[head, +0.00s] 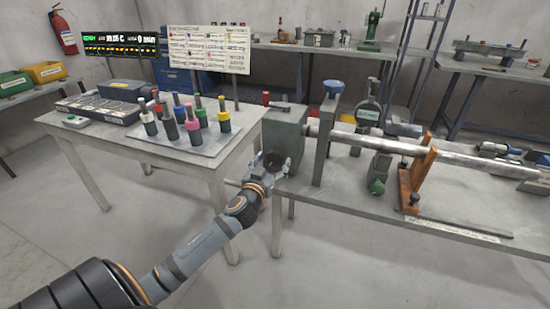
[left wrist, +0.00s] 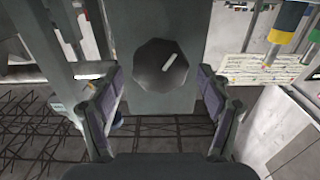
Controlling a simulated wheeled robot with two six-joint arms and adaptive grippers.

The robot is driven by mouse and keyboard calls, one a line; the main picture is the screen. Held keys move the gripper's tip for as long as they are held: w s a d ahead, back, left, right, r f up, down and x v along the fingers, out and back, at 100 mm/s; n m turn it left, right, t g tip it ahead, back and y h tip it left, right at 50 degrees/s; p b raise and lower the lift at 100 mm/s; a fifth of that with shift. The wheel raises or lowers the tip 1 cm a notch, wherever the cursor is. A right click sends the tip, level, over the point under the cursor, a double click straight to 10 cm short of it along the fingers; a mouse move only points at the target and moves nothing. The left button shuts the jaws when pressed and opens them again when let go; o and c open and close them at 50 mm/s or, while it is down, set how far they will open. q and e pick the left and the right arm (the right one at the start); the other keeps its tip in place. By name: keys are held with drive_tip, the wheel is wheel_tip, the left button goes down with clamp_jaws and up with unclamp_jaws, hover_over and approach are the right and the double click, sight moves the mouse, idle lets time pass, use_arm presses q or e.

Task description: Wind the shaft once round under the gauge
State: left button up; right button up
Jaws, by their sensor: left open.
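The long metal shaft (head: 385,145) runs right from a grey block (head: 283,133) through an upright plate (head: 327,140) and rests on an orange support (head: 416,175). The dial gauge (head: 368,116) stands beside the shaft, with a green-knobbed holder (head: 377,187). My left gripper (head: 274,163) is at the near left face of the block. In the left wrist view, a dark faceted knob (left wrist: 153,72) with a white mark stands on the block's face between my open fingers (left wrist: 160,92); both fingers look apart from it. My right gripper is in neither view.
A white table (head: 160,160) to the left holds a plate (head: 195,138) of several coloured-top plugs and a grey case (head: 95,108). A workbench (head: 460,205) carries the shaft assembly. The floor in front is clear.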

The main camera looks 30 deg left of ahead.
use_arm(q)
drive_tip(key=shift+x, duration=1.15)
drive_tip(key=c, duration=1.1)
drive_tip(key=shift+c, duration=0.2)
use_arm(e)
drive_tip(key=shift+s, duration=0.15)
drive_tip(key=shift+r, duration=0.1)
use_arm(q)
drive_tip(key=m+p, duration=0.1)
drive_tip(key=m, duration=0.3)
drive_tip(key=shift+d+m+p, duration=0.1)
drive_tip(key=shift+m+p, duration=0.25)
drive_tip(key=shift+m, duration=0.95)
drive_tip(key=m+p, duration=0.1)
drive_tip(key=m, duration=0.1)
drive_tip(key=shift+m, duration=0.3)
drive_tip(key=shift+d+f+m+p, duration=0.15)
drive_tip(key=shift+m+p, duration=0.35)
drive_tip(key=shift+m, duration=0.9)
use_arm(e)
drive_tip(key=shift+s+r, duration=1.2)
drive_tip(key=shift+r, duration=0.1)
